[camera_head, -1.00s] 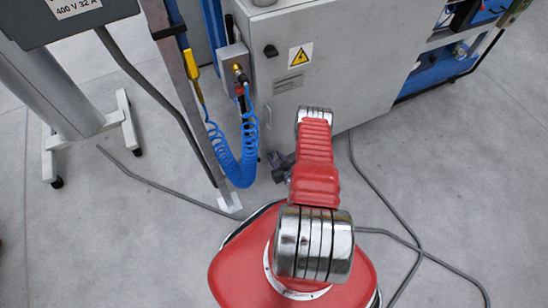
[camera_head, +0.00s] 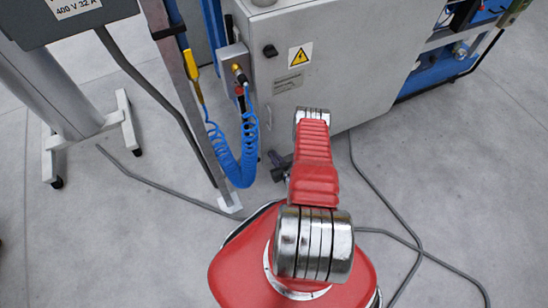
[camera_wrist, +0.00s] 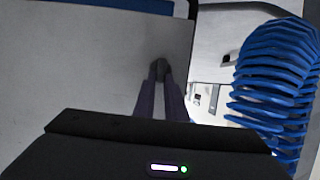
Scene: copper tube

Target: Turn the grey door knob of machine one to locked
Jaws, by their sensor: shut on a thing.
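The grey machine cabinet (camera_head: 325,70) stands at the top of the head view, with its door panel towards me. In the wrist view, a small dark grey knob (camera_wrist: 159,67) stands out from the pale panel. My gripper (camera_wrist: 160,82) is shut on this knob, one finger on each side. In the head view, my gripper (camera_head: 275,159) is small and partly hidden by my red arm, low at the cabinet's front. The knob cannot be made out there, and its lock marking cannot be read.
A coiled blue hose (camera_head: 238,160) hangs just left of my gripper and fills the right of the wrist view (camera_wrist: 275,85). A black switch (camera_head: 270,50) sits higher on the cabinet. Cables (camera_head: 385,195) lie on the floor at right. A wheeled stand (camera_head: 65,100) is at left.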

